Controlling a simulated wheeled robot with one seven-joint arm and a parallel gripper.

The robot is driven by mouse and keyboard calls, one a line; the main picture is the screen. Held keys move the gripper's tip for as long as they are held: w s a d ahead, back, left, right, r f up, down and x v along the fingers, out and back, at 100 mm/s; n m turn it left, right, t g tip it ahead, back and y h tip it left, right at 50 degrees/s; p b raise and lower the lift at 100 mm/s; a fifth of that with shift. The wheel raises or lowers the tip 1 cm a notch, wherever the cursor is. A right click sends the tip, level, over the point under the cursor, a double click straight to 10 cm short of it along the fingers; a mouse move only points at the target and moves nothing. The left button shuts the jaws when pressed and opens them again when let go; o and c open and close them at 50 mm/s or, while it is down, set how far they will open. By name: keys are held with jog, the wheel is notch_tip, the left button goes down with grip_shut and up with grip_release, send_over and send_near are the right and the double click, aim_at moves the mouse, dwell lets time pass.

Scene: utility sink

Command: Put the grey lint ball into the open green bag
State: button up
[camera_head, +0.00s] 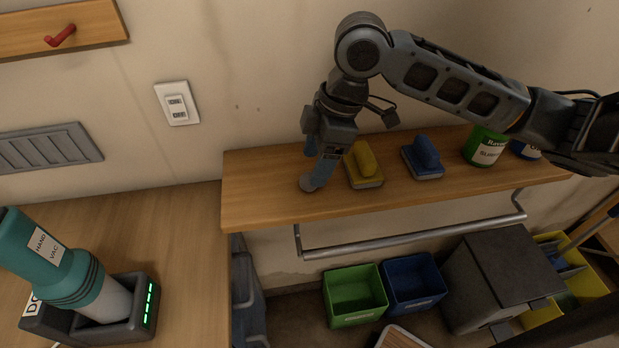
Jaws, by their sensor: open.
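The grey lint ball (306,184) is a small round lump near the left end of the wooden shelf. My gripper (316,176) points down at it with open jaws. The near finger covers part of the ball, and I cannot tell whether the fingers touch it. The open green bag (340,316) looks like a square, open-topped container and stands on the floor below the shelf. Its opening faces up and I see nothing inside.
A yellow brush (364,165) stands close right of my gripper; a blue brush (423,156) and green can (485,147) are farther right. A metal rail (410,240) runs along the shelf front above the green bag. A blue bin (414,283) adjoins the bag.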

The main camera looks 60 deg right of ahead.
aim_at(310, 175)
jog(key=shift+x, duration=1.9)
jog(key=shift+s+a, duration=0.1)
jog(key=shift+c, duration=0.4)
jog(key=c, duration=1.1)
jog(key=shift+c, duration=0.4)
jog(key=shift+r, duration=0.1)
jog(key=shift+r, duration=0.65)
notch_tip(310, 175, up, 2)
jog(key=shift+r, duration=0.15)
jog(key=s+d+r, duration=0.6)
jog(key=s+r, duration=0.1)
jog(key=s, duration=0.3)
jog(key=shift+d, duration=0.15)
